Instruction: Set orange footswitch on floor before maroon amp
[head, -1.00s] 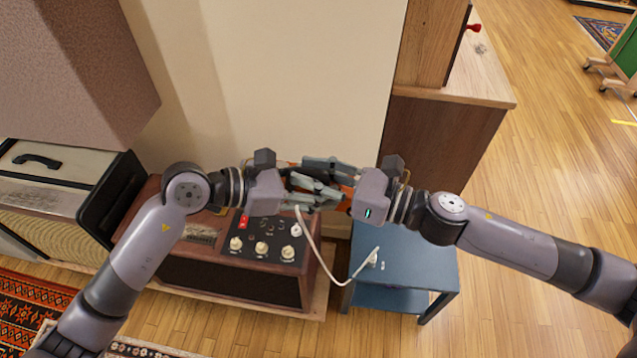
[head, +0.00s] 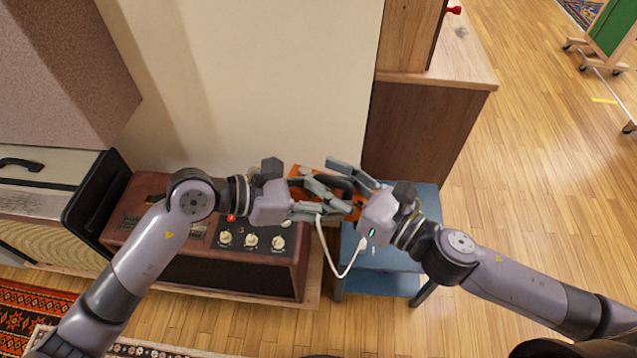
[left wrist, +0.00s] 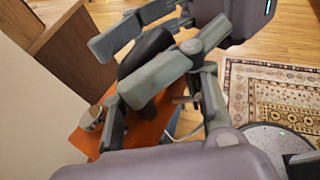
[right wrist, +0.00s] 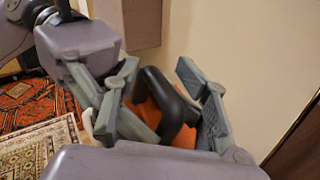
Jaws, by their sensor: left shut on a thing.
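The orange footswitch (head: 300,171), with a black raised part, is held in the air beyond the right end of the maroon amp (head: 150,187). My left gripper (head: 312,200) is shut on it; its orange surface also shows in the left wrist view (left wrist: 148,134). My right gripper (head: 342,186) has its fingers spread apart around the footswitch. In the right wrist view the black part and orange body (right wrist: 150,108) lie between these fingers, apparently not clamped. The fingers hide much of the footswitch. The maroon amp has a black control panel with white knobs.
A blue stool (head: 400,284) stands right of the amp, below the grippers. A white cable (head: 328,262) hangs in a loop near it. A wooden cabinet (head: 415,135) stands behind. Bare wooden floor (head: 520,200) lies to the right, and patterned rugs lie at lower left.

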